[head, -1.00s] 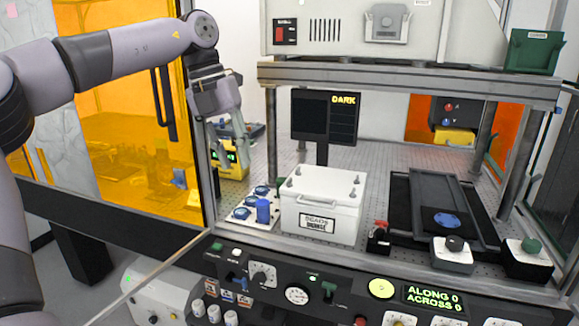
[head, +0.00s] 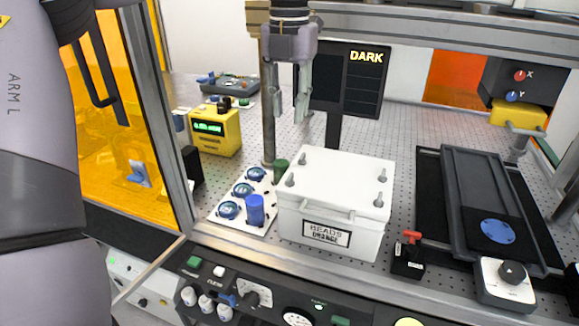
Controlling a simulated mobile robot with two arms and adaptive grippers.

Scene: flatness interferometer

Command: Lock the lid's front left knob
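My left gripper (head: 292,112) hangs fingers down, above and behind the lid's left side, apart from the box. Its fingers look spread and hold nothing. One finger overlaps the grey frame post in the picture. My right gripper is not in view.
A white plate (head: 222,217) with blue-topped items and a blue cylinder (head: 255,210) lies left of the box. A grey post (head: 267,130) stands behind it. A red-handled black block (head: 408,258) stands to the right. The overhead beam (head: 400,42) crosses above.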

